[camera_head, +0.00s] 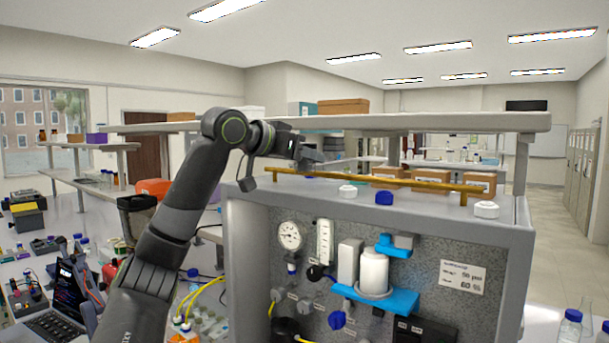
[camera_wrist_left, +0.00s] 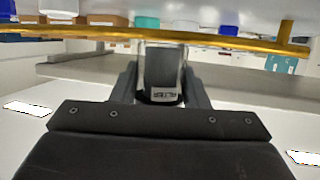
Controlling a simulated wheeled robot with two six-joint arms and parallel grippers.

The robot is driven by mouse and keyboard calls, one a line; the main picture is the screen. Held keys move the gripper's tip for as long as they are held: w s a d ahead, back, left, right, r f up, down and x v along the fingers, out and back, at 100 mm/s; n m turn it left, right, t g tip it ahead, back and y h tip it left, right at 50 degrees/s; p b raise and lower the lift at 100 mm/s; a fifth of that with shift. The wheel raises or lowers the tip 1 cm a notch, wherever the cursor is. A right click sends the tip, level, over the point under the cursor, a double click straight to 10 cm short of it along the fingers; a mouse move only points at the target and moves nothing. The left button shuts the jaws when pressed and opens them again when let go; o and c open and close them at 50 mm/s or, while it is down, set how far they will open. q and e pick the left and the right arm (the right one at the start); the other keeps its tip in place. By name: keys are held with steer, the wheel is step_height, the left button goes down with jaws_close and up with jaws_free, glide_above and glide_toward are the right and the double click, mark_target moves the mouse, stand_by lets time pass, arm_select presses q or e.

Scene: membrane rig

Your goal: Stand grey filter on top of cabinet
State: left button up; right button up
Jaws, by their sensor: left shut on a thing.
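The cabinet (camera_head: 250,240) is a big speckled grey housing with gauges and fittings on its front. A yellow rail (camera_head: 400,182) runs along its top; the rail also crosses the wrist view (camera_wrist_left: 80,33). My left gripper (camera_head: 312,156) is over the back left part of the cabinet top, by the rail's left end. My right gripper is out of view.
White caps (camera_head: 348,191) and a blue cap (camera_head: 384,198) stand on the cabinet top in front of the rail. A cluttered bench with a laptop (camera_head: 68,297) is at left.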

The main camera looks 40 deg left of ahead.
mark_target(297, 171)
arm_select(q)
step_height(297, 171, down, 3)
steer(key=shift+s+f, duration=0.2)
steer(key=shift+f, duration=0.15)
steer(key=shift+f+b, duration=0.2)
steer(key=shift+b, duration=0.15)
steer(key=o, duration=1)
steer(key=shift+r, duration=0.1)
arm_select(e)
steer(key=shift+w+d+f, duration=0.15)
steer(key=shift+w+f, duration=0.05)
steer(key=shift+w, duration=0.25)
